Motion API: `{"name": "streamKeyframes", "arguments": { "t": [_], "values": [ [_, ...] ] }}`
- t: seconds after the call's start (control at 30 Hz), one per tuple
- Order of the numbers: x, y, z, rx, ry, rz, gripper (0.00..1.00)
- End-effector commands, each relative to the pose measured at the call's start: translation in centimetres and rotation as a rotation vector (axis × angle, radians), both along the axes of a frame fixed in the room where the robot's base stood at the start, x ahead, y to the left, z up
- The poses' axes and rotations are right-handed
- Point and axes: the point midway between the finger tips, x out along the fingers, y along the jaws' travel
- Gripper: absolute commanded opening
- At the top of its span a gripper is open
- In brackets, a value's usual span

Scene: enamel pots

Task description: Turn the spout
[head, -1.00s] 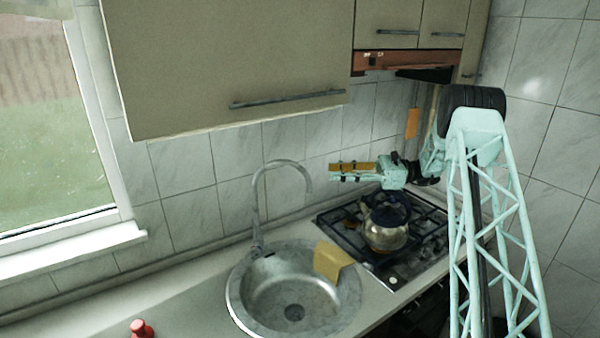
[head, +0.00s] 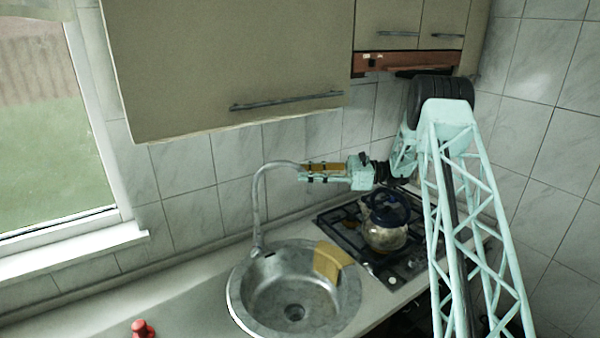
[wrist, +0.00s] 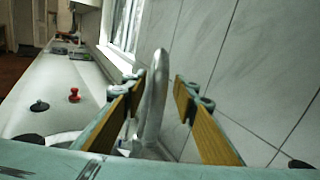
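The grey metal spout (head: 257,205) rises behind the sink and arches to the right, with its outlet end hidden at my gripper. My gripper (head: 302,173) reaches in from the right at the height of the arch. In the wrist view, the spout (wrist: 153,92) stands between the two wood-coloured fingers of my gripper (wrist: 157,90). The fingers are apart, with a gap visible on each side of the spout. I cannot tell how far the fingertips reach past it in depth.
The round metal sink (head: 236,298) lies below the spout, with a yellow cloth-like piece (head: 332,261) over its right rim. A kettle (head: 384,236) stands on the black stove (head: 338,222) under my arm. A cupboard (head: 225,65) hangs above. A red object (head: 142,329) sits on the counter at front left.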

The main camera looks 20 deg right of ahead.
Motion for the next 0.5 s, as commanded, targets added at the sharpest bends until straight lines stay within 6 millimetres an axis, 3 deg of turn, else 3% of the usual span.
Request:
{"name": "streamKeyframes", "arguments": {
  "t": [0.2,0.5],
  "values": [
    [0.5,1.6,0.0,0.0,0.0,0.0,0.26],
    [0.7,2.1,0.0,0.0,0.0,-0.001,0.26]
  ]
}}
